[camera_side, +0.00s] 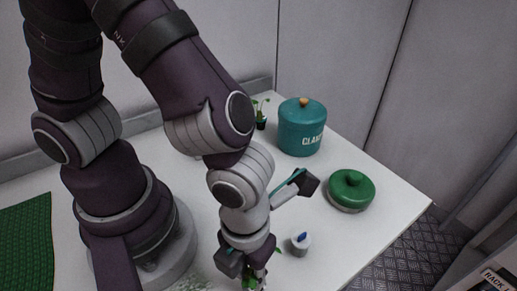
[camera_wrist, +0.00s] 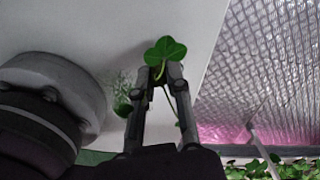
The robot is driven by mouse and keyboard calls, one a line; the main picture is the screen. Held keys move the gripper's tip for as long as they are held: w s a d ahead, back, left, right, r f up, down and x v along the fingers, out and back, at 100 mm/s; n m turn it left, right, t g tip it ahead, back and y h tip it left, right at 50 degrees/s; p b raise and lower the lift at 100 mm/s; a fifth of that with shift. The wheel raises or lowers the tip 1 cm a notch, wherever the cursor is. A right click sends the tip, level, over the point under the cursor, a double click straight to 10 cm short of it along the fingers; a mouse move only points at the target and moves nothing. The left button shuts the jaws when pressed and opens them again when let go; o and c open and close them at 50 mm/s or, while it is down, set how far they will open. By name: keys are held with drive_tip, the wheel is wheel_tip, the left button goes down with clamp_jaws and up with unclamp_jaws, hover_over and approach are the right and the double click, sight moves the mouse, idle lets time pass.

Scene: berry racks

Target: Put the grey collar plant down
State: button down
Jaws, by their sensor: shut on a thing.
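My gripper (camera_side: 256,274) is low at the bottom edge of the side view, over the white table (camera_side: 375,188). It is shut on a plant with green leaves (camera_side: 249,283). In the wrist view the plant's leaf (camera_wrist: 165,50) shows at the fingertips, with a thin stem and smaller leaf hanging between the fingers. The grey collar is not clearly visible, and I cannot tell whether the plant touches the table.
A green lidded pot (camera_side: 351,190), teal canister (camera_side: 302,128) and small potted plant (camera_side: 261,113) stand farther back. A green mat (camera_side: 24,240) lies left. Leafy plants (camera_wrist: 275,170) show beyond the table edge.

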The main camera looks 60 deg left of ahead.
sight(250, 272)
drive_tip(key=shift+f, duration=1.05)
drive_tip(key=c, duration=1.1)
unclamp_jaws()
drive_tip(key=shift+f, duration=0.1)
wheel_tip(250, 272, up, 12)
drive_tip(key=w+a+r+n+t, duration=0.2)
drive_tip(key=a+n, duration=0.6)
drive_tip(key=n, duration=0.7)
drive_tip(key=w+a+r+n+t, duration=0.3)
drive_tip(key=a+n, duration=0.5)
drive_tip(key=n, duration=0.8)
drive_tip(key=shift+w+r+n+t, duration=0.3)
drive_tip(key=shift+w+r, duration=0.1)
